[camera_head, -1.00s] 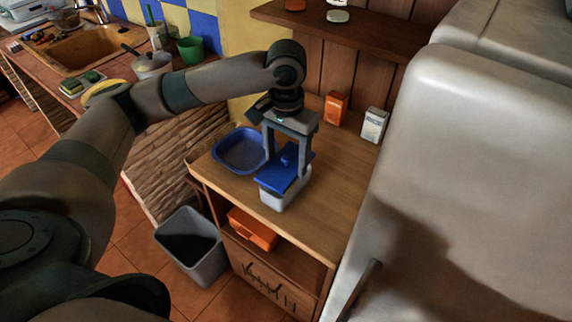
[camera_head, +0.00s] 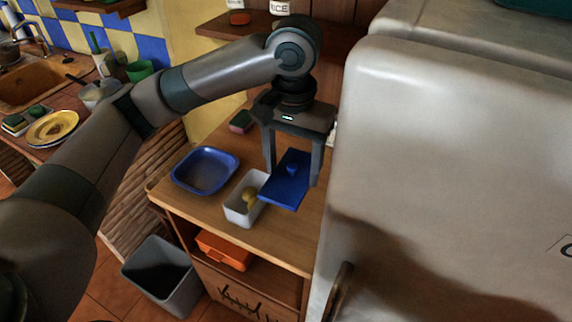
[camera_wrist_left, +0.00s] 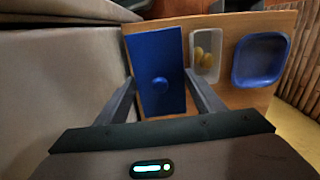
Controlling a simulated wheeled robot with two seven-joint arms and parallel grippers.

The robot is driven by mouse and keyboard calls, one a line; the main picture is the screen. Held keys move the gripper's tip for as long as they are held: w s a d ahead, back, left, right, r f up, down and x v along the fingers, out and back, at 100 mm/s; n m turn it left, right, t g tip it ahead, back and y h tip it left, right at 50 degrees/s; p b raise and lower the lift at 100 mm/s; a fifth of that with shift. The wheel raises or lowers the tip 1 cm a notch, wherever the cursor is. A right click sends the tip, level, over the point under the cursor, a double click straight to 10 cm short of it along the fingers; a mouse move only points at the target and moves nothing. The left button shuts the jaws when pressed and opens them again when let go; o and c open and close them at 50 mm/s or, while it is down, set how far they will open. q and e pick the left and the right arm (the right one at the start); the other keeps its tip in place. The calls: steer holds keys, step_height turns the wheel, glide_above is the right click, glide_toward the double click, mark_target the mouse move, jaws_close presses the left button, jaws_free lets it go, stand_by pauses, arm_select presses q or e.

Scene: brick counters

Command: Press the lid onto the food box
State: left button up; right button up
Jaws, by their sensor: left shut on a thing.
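The blue lid (camera_head: 284,188), flat with a small knob in its middle, is between the fingers of my left gripper (camera_head: 293,178), which is shut on its sides. The food box (camera_head: 240,213) is a white open box on the wooden counter, with yellow food inside. In the head view the lid is to the right of the box, its near left corner close to the box's right rim. In the left wrist view the lid (camera_wrist_left: 158,100) is left of the box (camera_wrist_left: 205,71), which is uncovered with yellow pieces showing. My right gripper is out of view.
A blue tray (camera_head: 205,190) stands left of the box on the wooden counter (camera_head: 222,222). A pink and green sponge (camera_head: 241,122) lies behind. The big pale fridge (camera_head: 440,170) closes off the right side. A grey bin (camera_head: 160,275) stands on the floor below.

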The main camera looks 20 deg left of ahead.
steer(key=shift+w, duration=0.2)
arm_select(q)
steer(key=shift+a+f, duration=0.2)
steer(key=shift+f, duration=0.05)
steer(key=s+a+f+n, duration=0.1)
steer(key=s+a+f, duration=0.3)
steer(key=f, duration=0.4)
steer(key=shift+s+a+f, duration=0.25)
steer(key=shift+a+f, duration=0.15)
steer(key=shift+a, duration=0.45)
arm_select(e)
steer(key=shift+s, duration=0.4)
